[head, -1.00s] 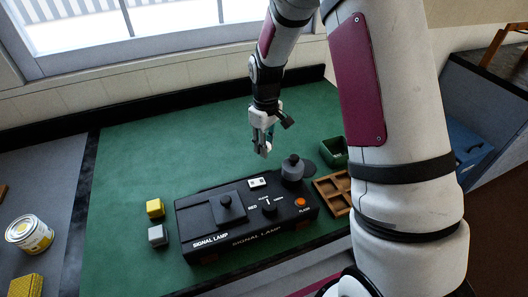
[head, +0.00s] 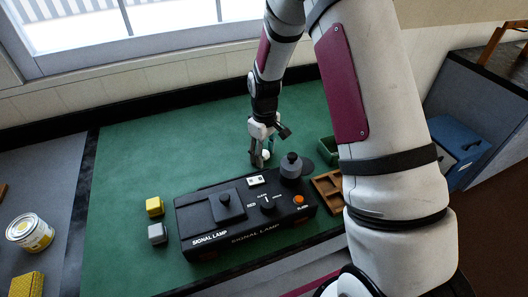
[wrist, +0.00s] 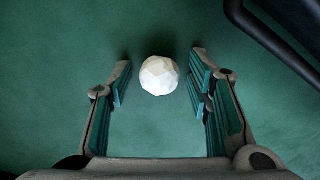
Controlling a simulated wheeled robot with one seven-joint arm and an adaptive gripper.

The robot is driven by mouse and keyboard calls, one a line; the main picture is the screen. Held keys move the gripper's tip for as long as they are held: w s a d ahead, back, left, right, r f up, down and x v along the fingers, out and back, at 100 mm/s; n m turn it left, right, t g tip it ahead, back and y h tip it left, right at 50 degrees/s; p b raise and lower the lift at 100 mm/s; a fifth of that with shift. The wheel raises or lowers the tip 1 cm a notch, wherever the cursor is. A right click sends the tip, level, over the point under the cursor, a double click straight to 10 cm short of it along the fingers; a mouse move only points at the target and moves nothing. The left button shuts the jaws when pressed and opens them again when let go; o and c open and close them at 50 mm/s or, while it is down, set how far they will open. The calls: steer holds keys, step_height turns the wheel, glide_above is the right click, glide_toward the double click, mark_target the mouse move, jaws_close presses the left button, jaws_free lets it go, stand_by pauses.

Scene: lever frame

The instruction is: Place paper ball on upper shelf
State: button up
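The paper ball (wrist: 159,75) is white and faceted. In the wrist view it sits on the green mat between the fingertips of my gripper (wrist: 158,80), with a gap on each side. My gripper is open, with green pads on its fingers. In the head view my gripper (head: 262,162) points down just behind the black signal lamp box, and a bit of the white ball (head: 265,155) shows at its fingers. No upper shelf can be made out in these views.
The black signal lamp box (head: 240,232) stands close in front of my gripper. A green bin (head: 327,150) and a brown divided tray (head: 328,190) lie to its right. Yellow (head: 154,206) and grey (head: 157,234) cubes lie to the left. The mat's back left is clear.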

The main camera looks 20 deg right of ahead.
mark_target(264, 151)
steer(key=shift+r, duration=0.1)
step_height(264, 151, up, 12)
steer(key=b, duration=0.1)
steer(key=s+a+r+m+t, duration=0.2)
steer(key=s+r, duration=0.8)
steer(key=r, duration=0.3)
steer(key=s+r+m+t, duration=0.3)
steer(key=s+r, duration=0.1)
steer(key=s, duration=1.1)
steer(key=shift+s+a+r, duration=0.15)
steer(key=shift+a, duration=0.25)
steer(key=shift+s, duration=0.4)
steer(key=shift+c, duration=0.3)
steer(key=shift+s+m, duration=0.2)
steer(key=shift+m, duration=0.1)
steer(key=c, duration=0.3)
